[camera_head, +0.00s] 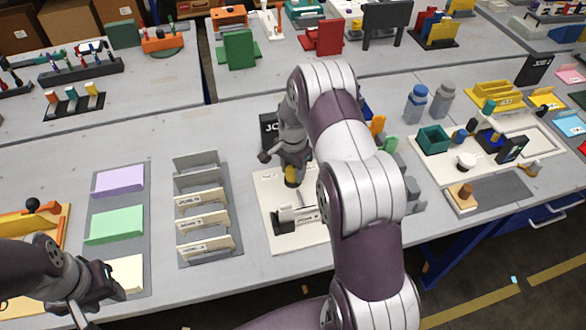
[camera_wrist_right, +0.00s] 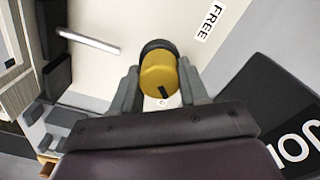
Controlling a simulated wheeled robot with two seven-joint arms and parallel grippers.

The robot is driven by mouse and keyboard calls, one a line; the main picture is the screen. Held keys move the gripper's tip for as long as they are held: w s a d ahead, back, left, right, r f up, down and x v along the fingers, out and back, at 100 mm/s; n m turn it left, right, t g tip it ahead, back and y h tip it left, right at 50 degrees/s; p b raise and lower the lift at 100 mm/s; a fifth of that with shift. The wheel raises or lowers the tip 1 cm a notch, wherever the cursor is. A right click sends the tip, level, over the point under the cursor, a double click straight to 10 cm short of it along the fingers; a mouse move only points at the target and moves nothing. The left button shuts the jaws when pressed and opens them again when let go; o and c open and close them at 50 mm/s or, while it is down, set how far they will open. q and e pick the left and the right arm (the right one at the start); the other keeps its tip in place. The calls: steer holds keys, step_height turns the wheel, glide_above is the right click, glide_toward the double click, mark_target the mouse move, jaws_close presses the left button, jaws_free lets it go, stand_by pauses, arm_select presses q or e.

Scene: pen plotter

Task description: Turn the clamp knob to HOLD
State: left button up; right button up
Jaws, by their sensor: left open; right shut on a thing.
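The clamp knob is a yellow round knob (camera_head: 291,176) with a black base. It stands on the white plotter board (camera_head: 268,226). In the right wrist view the yellow knob (camera_wrist_right: 159,74) sits between the two fingers of my right gripper (camera_wrist_right: 160,92), which is shut on it. A dark mark shows on the knob's near side, and a FREE label (camera_wrist_right: 210,22) lies beyond it to the right. I see no HOLD label clearly. My left gripper (camera_head: 108,285) is open and empty at the lower left, far from the knob, near a cream pad.
A rack with labelled cards (camera_head: 203,222) stands left of the plotter. Further left are purple (camera_head: 118,180) and green pads (camera_head: 115,225). A black JOB sign (camera_head: 268,130) stands behind the board. My right arm hides part of the board's right side.

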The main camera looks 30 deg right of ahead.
mark_target(293, 168)
steer(key=o, duration=0.9)
steer(key=shift+w+r, duration=0.15)
steer(key=shift+o, duration=0.8)
step_height(293, 168, up, 13)
steer(key=b, duration=0.1)
steer(key=shift+f, duration=0.2)
steer(key=s+a+n, duration=0.6)
steer(key=s+n, duration=0.1)
steer(key=s, duration=0.3)
steer(key=s+a+r+n+t, duration=0.1)
steer(key=s+a+n, duration=0.5)
steer(key=s, duration=0.4)
steer(key=shift+s+r+n, duration=0.15)
steer(key=shift+r+n, duration=0.15)
steer(key=shift+n, duration=0.4)
